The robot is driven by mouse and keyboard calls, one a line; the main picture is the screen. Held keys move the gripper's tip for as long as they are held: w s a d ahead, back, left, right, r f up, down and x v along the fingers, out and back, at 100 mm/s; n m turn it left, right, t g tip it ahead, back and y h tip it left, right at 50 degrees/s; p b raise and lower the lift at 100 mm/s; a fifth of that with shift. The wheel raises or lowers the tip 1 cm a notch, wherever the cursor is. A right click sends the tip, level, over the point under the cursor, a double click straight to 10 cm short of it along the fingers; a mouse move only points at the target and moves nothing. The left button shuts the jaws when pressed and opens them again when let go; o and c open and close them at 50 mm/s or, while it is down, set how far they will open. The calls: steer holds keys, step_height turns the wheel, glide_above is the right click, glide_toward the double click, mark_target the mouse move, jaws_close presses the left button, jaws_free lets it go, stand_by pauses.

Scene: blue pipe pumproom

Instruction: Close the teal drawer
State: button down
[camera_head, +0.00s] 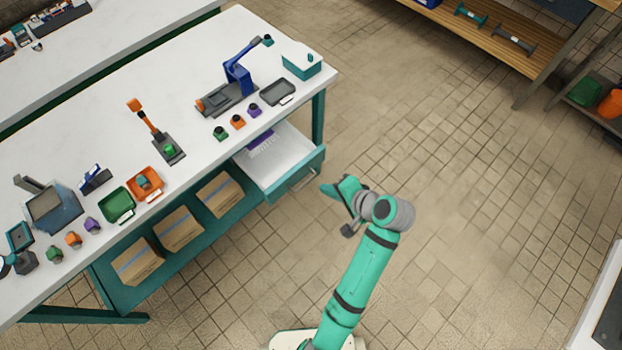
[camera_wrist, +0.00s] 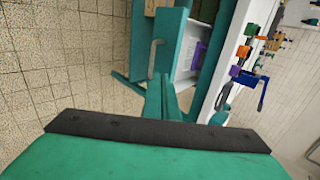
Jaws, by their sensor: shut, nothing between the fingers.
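The teal drawer (camera_head: 297,175) stands pulled out from under the white workbench, its white inside showing in the head view. A grey bar handle (camera_head: 303,177) is on its teal front. In the wrist view, the drawer front (camera_wrist: 173,35) and its handle (camera_wrist: 154,55) are ahead of my gripper. My gripper (camera_head: 325,189) is shut and empty, just right of the drawer front in the head view, apparently apart from it. In the wrist view, its fingers (camera_wrist: 163,90) are together, pointing towards the drawer. A purple thing (camera_head: 260,140) lies at the drawer's back.
The white workbench (camera_head: 190,75) carries trays, small coloured blocks and devices. Several cardboard boxes (camera_head: 180,229) stand on its lower shelf. A teal bench leg (camera_head: 318,118) stands beyond the drawer. The tiled floor (camera_head: 450,150) to the right is clear.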

mark_target(296, 173)
steer(key=shift+w+a+r+x, duration=0.2)
steer(key=shift+r+x, duration=0.1)
steer(key=shift+x, duration=1.8)
steer(key=shift+w+a+r+x, duration=0.15)
steer(key=shift+w+r+x, duration=0.15)
steer(key=shift+x, duration=1.8)
steer(key=shift+w+a+r+x, duration=0.2)
steer(key=shift+r+x, duration=0.15)
steer(key=shift+x, duration=1.75)
steer(key=shift+w, duration=0.1)
